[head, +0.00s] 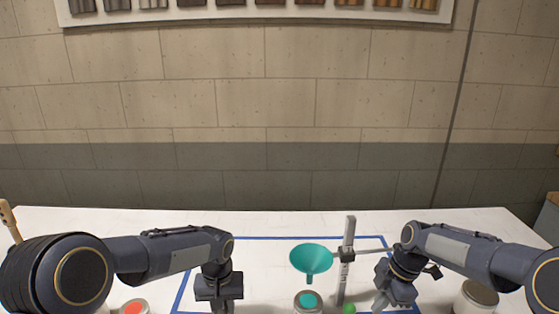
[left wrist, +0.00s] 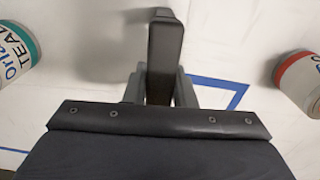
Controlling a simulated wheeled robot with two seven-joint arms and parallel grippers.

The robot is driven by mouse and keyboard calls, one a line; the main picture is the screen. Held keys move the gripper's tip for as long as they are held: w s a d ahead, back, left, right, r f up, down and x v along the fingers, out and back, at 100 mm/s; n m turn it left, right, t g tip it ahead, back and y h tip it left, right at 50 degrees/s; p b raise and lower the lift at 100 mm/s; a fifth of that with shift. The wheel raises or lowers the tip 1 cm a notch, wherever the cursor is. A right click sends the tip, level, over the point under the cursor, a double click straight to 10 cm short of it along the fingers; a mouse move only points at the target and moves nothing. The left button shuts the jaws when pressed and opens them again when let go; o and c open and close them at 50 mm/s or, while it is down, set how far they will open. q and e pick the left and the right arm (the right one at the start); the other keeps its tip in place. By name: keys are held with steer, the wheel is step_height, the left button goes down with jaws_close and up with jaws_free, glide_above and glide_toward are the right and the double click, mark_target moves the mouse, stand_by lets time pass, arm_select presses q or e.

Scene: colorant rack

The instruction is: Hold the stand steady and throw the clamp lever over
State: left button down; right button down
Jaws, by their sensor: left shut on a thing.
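The stand is a grey upright post (head: 348,238) with a dark clamp block (head: 346,255) and a thin side rod reaching right. A teal funnel (head: 311,259) hangs at its left. A green knob (head: 349,309) shows low by the post; whether it belongs to the clamp lever is unclear. The stand's foot is out of view. My left gripper (head: 226,307) is well left of the stand. In the left wrist view it is shut on a dark grey bar (left wrist: 164,60). My right gripper (head: 381,301) is just right of the post, tilted down; its jaw opening is unclear.
A teal-topped can (head: 308,300) stands below the funnel. A red-topped can (head: 134,307) is at the left, a pale can (head: 475,297) at the right. Blue tape (head: 270,239) outlines an area on the white table (head: 90,222). The back of the table is clear.

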steer(key=shift+d, duration=0.2)
steer(key=c, duration=2.2)
jaws_free()
steer(key=c, duration=1.7)
jaws_free()
